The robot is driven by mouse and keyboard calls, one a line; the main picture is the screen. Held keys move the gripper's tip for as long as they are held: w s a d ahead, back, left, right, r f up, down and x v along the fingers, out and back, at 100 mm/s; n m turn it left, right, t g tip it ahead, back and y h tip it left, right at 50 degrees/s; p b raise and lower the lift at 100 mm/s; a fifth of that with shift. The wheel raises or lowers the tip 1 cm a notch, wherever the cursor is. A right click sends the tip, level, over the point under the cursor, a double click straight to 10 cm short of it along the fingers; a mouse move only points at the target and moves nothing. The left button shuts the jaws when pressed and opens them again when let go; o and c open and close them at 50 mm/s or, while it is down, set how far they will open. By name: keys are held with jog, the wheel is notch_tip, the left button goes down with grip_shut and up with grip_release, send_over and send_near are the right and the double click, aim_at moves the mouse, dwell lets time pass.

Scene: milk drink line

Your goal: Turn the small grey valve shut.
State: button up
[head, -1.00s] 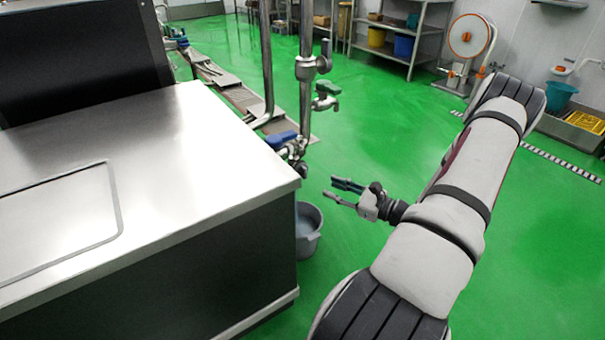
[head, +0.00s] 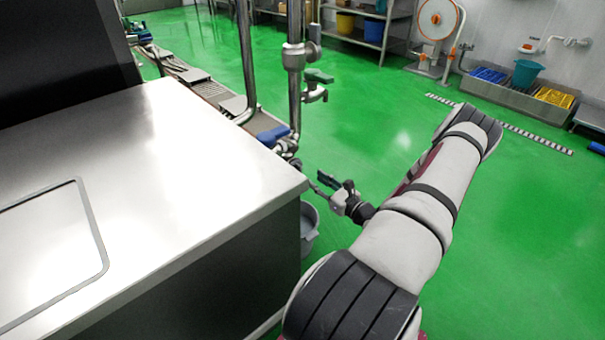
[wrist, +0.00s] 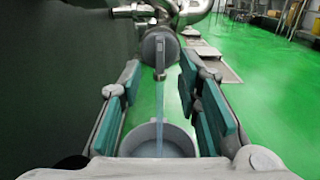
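The small grey valve (wrist: 160,52) is straight ahead in the wrist view, a round grey body with a narrow lever pointing down. A thin pale-blue stream (wrist: 160,110) runs below it into a grey bucket (wrist: 133,141). My gripper (wrist: 162,95) is open, its teal-padded fingers on either side of the stream line, with the valve beyond the fingertips. Nothing is between the pads but the stream behind. In the head view my gripper (head: 322,183) is beside the counter corner, just below the pipework. The grey valve cannot be made out clearly there.
A steel-topped counter (head: 150,160) stands close on the left. A blue-handled valve (head: 273,136) and a green-handled valve (head: 318,77) are on the pipes. The bucket also shows in the head view (head: 309,232), partly hidden. Green floor (head: 510,230) is clear to the right.

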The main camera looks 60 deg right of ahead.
aim_at(301, 169)
jog(key=b+x, duration=0.2)
jog(key=x, duration=0.5)
jog(key=shift+w, duration=0.2)
grip_shut()
